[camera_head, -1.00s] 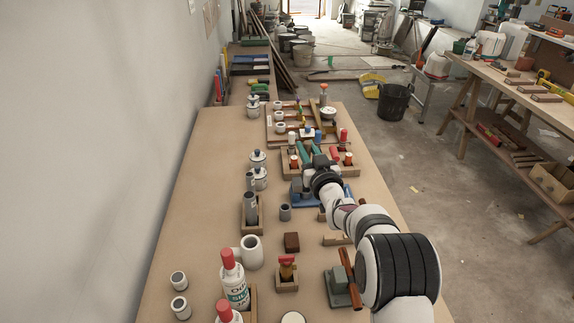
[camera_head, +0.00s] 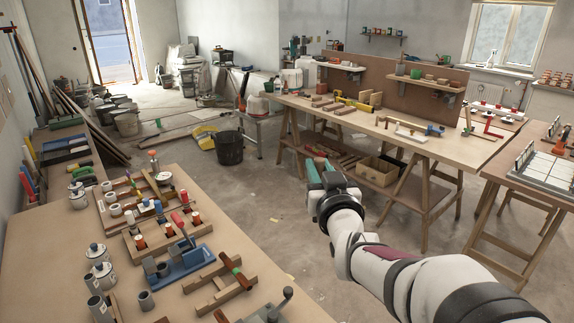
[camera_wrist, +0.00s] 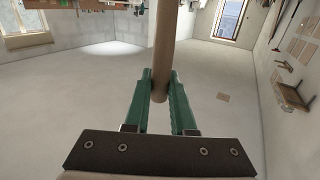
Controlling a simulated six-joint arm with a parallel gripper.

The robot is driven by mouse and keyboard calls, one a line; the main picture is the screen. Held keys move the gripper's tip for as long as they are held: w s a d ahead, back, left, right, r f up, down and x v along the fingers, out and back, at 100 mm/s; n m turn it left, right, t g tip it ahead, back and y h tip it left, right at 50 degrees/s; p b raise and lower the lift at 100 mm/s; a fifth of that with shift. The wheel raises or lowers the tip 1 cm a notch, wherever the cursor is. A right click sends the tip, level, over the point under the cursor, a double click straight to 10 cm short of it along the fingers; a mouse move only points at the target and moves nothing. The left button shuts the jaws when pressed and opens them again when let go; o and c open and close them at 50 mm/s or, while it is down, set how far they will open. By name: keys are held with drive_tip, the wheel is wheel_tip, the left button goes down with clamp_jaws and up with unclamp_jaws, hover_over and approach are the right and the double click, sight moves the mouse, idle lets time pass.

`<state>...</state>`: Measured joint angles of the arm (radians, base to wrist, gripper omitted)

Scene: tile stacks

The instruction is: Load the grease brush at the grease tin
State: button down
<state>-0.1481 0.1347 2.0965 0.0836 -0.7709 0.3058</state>
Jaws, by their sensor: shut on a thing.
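My gripper (camera_head: 318,168) is held out over the floor to the right of the near bench, with its green fingers up. In the wrist view my gripper (camera_wrist: 160,85) is shut on a plain tan round handle (camera_wrist: 168,35). The handle stands between the two fingers and runs out of the top of the picture. Its far end is out of view, so I cannot tell whether it is the grease brush. A round container with a pale top (camera_head: 165,177) stands towards the back of the near bench; I cannot tell whether it is the grease tin.
The near bench (camera_head: 50,250) carries wooden racks, white jars and a blue fixture (camera_head: 183,262). Across the floor stands a long workbench (camera_head: 400,130) with an open shelf below. A tiled table (camera_head: 550,170) stands at the far right. A black bucket (camera_head: 230,147) is on the floor.

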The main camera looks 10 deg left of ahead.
drive_tip(key=s+a+f+n+g+y, duration=0.95)
drive_tip(key=s+a+f+y, duration=0.35)
drive_tip(key=a, duration=0.4)
drive_tip(key=s+a+f+n+g, duration=0.2)
drive_tip(key=s+f+n+g, duration=0.2)
drive_tip(key=s+g, duration=0.3)
drive_tip(key=s+a+f+n+g, duration=0.25)
drive_tip(key=s+n+g, duration=0.25)
drive_tip(key=s, duration=0.4)
wheel_tip(320, 180, down, 7)
drive_tip(key=shift+s+g, duration=0.35)
drive_tip(key=shift+d+f, duration=0.1)
drive_tip(key=shift+f, duration=0.55)
